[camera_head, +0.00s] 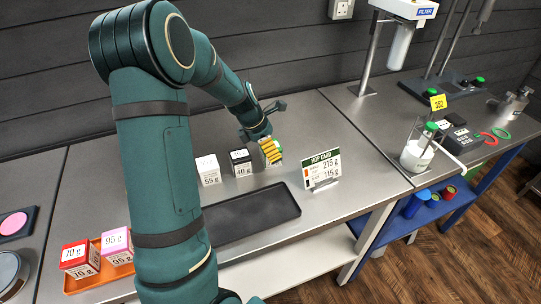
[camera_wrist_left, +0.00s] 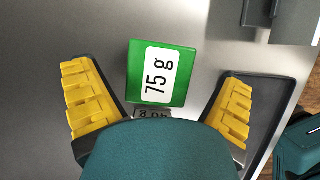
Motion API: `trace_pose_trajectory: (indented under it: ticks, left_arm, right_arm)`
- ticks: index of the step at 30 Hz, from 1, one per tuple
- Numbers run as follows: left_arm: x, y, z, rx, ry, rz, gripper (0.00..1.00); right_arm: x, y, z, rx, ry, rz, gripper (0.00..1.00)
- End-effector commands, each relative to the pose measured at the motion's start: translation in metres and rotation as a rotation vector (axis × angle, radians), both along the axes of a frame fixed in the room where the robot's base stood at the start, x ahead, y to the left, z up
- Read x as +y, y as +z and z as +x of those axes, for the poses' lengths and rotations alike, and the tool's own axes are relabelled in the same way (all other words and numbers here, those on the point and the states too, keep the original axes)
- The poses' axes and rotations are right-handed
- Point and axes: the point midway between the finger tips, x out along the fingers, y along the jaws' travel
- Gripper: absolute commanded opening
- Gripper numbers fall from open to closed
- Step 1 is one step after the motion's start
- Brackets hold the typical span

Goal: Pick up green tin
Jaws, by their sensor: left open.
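The green tin (camera_wrist_left: 134,72) is a box with a white "75 g" label on top. In the left wrist view it sits on the steel counter between the spread fingers, apart from both and slightly beyond the line of their tips. My left gripper (camera_wrist_left: 160,95) is open and empty above the counter, pointing down. In the head view my left gripper (camera_head: 270,149) has yellow finger pads and hides most of the green tin behind it. My right gripper does not show in either view.
A black-topped "40 g" tin (camera_head: 241,163) and a white "55 g" tin (camera_head: 208,170) stand left of the gripper. A dark tray (camera_head: 250,214) lies in front. A hop card sign (camera_head: 321,170) stands at right. Red (camera_head: 79,259) and pink (camera_head: 116,246) tins sit on an orange tray (camera_head: 98,280).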

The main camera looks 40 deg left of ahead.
Motion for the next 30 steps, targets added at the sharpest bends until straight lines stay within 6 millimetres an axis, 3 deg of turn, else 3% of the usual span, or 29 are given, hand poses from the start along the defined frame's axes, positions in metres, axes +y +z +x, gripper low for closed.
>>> trace_pose_trajectory:
  ticks: [4, 12, 14, 19, 30]
  left_arm:
    - [-0.004, -0.022, 0.008, 0.001, 0.000, 0.000, 0.96]
    - [-0.005, -0.025, 0.010, 0.000, 0.000, 0.001, 0.96]
    - [-0.005, -0.025, 0.010, 0.000, 0.000, 0.001, 0.79]
    - [-0.005, -0.025, 0.010, 0.000, 0.000, 0.001, 0.21]
    - [-0.005, -0.021, 0.010, -0.002, 0.000, 0.001, 0.21]
  right_arm:
    - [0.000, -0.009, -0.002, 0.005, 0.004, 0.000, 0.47]
    - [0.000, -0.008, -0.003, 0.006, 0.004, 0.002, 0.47]
    - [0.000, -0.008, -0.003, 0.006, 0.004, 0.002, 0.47]
    - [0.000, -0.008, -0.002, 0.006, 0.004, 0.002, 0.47]
    - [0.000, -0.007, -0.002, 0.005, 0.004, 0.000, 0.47]
